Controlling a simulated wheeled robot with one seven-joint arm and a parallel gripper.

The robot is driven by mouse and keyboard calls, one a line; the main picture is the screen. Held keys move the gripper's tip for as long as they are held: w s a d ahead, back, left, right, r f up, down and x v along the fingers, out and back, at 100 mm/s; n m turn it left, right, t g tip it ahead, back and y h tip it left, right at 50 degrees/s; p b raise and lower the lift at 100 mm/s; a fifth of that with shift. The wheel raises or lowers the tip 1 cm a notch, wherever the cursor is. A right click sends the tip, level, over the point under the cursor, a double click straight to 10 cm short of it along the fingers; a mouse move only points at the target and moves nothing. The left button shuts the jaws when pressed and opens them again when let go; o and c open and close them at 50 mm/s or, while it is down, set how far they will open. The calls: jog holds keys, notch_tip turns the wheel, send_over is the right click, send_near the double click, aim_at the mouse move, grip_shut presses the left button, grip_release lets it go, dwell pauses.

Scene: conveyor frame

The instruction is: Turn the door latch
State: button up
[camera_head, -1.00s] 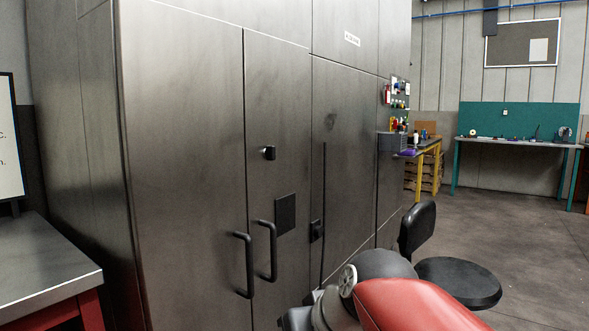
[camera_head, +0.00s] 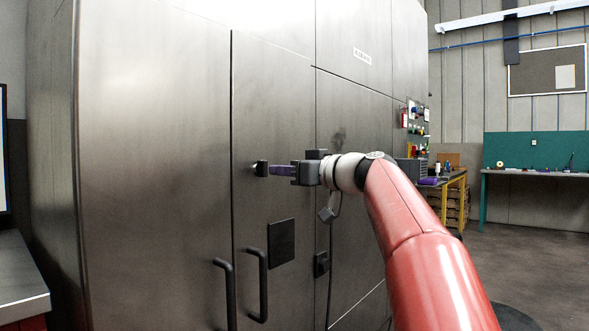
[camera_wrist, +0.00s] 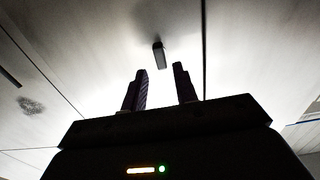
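The door latch (camera_head: 261,168) is a small black knob on the tall grey metal cabinet door, above the two vertical handles. In the wrist view the latch (camera_wrist: 159,54) is a dark elongated piece on the pale door, just beyond and between the fingertips. My gripper (camera_wrist: 160,68) is open there, with a clear gap between its two fingers. I cannot tell from the head view whether a finger touches the latch.
Two black door handles (camera_head: 224,290) (camera_head: 263,285) stand out below my gripper. A black square plate (camera_head: 281,243) is on the door. A grey table (camera_head: 20,280) stands at the left. A workbench (camera_head: 445,185) stands at the right, beyond open floor.

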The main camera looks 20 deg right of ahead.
aim_at(266, 169)
jog(key=p+x, duration=0.1)
jog(key=x, duration=0.4)
jog(key=shift+w+a, duration=0.1)
jog(key=shift+w, duration=0.05)
jog(key=c, duration=0.6)
jog(key=n, duration=1.2)
jog(key=shift+n, duration=0.4)
jog(key=n, duration=0.4)
jog(key=shift+n, duration=0.4)
jog(key=o, duration=0.8)
jog(key=shift+o, duration=0.2)
